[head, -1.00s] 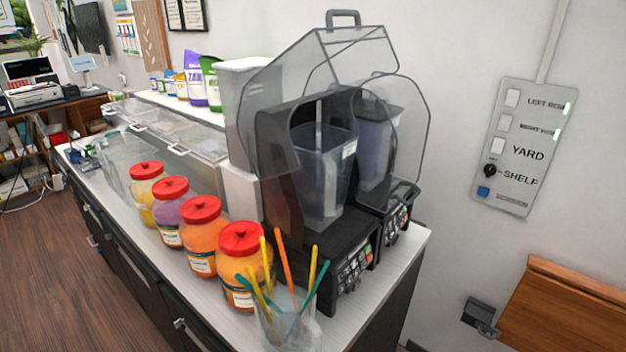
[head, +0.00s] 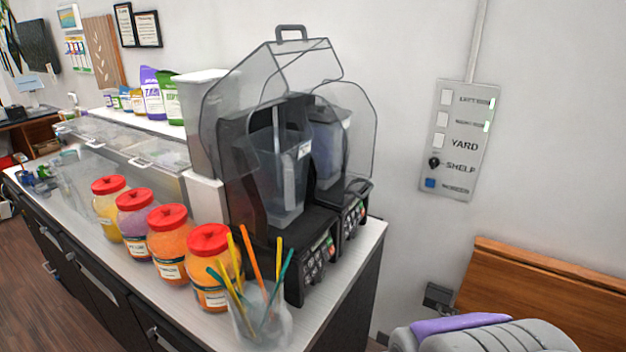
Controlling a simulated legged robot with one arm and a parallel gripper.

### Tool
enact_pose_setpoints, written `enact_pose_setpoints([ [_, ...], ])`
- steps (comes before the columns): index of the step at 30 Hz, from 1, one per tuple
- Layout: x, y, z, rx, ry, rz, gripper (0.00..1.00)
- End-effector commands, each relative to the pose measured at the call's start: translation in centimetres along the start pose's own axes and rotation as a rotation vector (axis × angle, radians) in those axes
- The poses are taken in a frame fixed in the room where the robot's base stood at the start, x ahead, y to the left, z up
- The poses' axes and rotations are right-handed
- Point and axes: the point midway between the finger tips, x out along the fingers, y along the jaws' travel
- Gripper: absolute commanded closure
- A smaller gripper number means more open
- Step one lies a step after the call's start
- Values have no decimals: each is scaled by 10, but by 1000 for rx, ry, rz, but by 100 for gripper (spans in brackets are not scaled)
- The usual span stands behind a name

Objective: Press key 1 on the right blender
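Two black blenders stand side by side at the right end of the counter, under clear hoods. The right blender (head: 335,150) is farther back, partly behind the left blender (head: 272,190). The right blender's key panel (head: 353,218) is on its lower front, with small light keys and a red and a green one. The key labels are too small to read, so I cannot tell which is key 1. The left blender has a similar key panel (head: 318,258). My gripper is not in view.
Red-lidded jars (head: 171,245) line the counter (head: 130,290) left of the blenders. A clear cup (head: 262,318) of coloured sticks stands before the left blender. A switch panel (head: 455,140) hangs on the wall. A grey ribbed object with a purple part (head: 490,335) is at bottom right.

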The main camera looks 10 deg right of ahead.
Motion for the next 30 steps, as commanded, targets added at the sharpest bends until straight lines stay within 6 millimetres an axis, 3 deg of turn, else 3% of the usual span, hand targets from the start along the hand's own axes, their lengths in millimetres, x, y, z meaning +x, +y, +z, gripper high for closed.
enact_pose_setpoints([
  [5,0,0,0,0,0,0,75],
  [13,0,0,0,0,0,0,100],
  [30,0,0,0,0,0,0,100],
])
